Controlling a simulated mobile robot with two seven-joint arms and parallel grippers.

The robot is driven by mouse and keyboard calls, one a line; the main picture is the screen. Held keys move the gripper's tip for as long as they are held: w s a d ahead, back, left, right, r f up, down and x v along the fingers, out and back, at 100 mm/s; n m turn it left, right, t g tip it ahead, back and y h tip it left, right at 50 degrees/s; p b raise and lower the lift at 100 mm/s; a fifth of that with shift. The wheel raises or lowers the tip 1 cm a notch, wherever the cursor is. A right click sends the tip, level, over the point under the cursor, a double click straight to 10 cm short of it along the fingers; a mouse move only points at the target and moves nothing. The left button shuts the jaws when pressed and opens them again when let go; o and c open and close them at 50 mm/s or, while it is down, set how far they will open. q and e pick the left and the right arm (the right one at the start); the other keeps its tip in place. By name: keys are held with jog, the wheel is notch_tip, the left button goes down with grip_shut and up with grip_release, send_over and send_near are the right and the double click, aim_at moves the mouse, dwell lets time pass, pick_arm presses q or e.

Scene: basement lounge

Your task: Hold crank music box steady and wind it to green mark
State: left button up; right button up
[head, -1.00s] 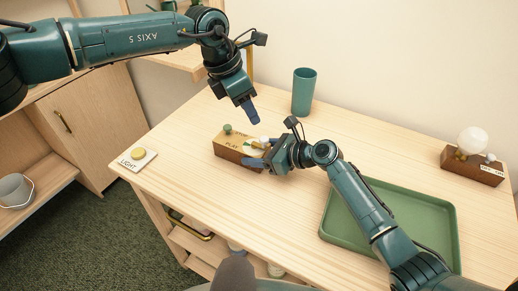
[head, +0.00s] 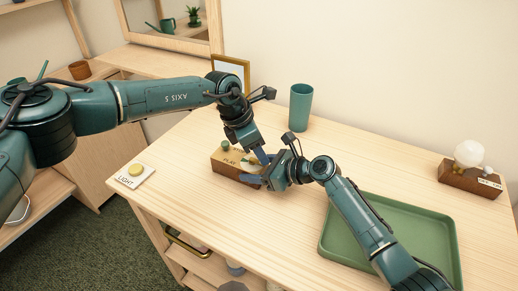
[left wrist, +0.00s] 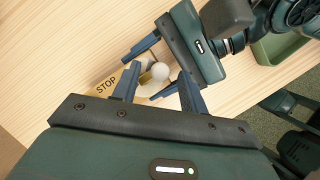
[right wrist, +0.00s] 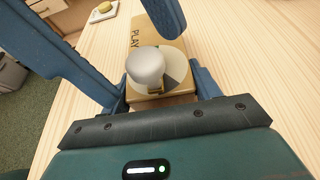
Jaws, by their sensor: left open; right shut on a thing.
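My left gripper (head: 255,160) is open, above that same end. In the left wrist view a white rounded knob (left wrist: 160,71) lies between my left fingers, with no clear contact. The right wrist view shows this knob (right wrist: 147,68) over a round dial (right wrist: 174,72) with a grey sector.
A teal cup (head: 301,107) stands behind the box. A green tray (head: 412,212) lies at the right, under my right arm. A wooden block with a white globe (head: 470,178) is at the far right. A LIGHT button plate (head: 134,176) lies near the left edge.

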pick_arm(q)
jog(key=shift+d+f, duration=0.1)
jog(key=shift+f, duration=0.15)
grip_shut()
dwell(0.3)
jog(key=n, duration=0.2)
jog(key=n+t, duration=0.1)
jog(key=shift+w+d+n+y, duration=0.2)
jog(key=shift+w+n+y, duration=0.1)
jog(key=shift+w+d+n+t+y, duration=0.1)
jog(key=shift+w+n+t+y, duration=0.2)
jog(key=shift+n, duration=0.65)
jog(key=shift+w+n+t+y, duration=0.15)
jog(key=shift+n+t, duration=0.25)
jog(key=shift+n, duration=0.55)
